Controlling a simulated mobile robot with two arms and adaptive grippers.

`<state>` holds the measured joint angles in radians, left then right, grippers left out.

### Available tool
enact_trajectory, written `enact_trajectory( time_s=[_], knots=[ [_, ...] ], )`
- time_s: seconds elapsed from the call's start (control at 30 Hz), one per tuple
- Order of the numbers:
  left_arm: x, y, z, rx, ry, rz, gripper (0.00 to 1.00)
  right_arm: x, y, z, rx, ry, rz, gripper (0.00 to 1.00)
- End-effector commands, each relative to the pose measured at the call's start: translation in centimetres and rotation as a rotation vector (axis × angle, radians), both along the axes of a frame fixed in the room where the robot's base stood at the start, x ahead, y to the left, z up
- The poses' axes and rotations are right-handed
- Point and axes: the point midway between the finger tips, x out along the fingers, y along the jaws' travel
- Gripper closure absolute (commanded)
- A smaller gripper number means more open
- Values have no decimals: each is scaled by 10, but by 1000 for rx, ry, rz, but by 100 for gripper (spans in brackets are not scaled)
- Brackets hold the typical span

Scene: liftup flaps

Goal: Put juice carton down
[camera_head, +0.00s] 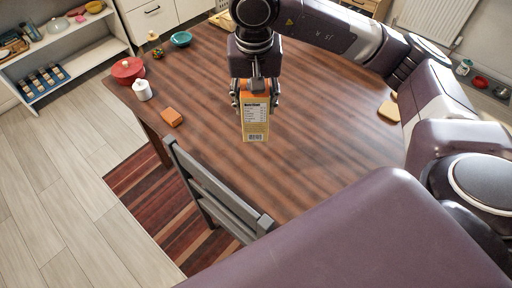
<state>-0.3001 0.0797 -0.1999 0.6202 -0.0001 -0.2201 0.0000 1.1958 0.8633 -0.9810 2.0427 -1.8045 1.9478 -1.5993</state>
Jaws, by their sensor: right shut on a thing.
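The juice carton (255,124) is an upright orange and pale yellow box with a printed label and a barcode near its bottom. My right gripper (256,100) is shut on its upper part, from above. The carton is over the wooden table (320,160), around its middle. I cannot tell whether its base touches the tabletop. My left gripper is not in view.
A grey chair (210,185) stands at the near edge. The tabletop around the carton is clear.

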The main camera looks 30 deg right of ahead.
Motion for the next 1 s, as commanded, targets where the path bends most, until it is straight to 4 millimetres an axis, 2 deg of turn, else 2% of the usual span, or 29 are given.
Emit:
enact_trajectory(
  time_s=[0.03, 0.13, 0.37, 0.47, 0.77, 1.0],
  knots=[
    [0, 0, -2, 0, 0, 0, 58, 11, -7, 5, 3, -2, -72, 96],
    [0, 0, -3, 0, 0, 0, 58, 27, -20, 12, 7, -1, -195, 96],
    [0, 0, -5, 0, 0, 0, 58, 42, -34, 17, 13, 6, -332, 96],
    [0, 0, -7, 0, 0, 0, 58, 42, -35, 5, 14, 11, -340, 96],
    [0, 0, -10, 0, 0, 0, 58, 41, -35, -52, 13, 12, -339, 96],
    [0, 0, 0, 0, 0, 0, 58, 40, -35, -107, 12, 13, -340, 96]
  ],
)
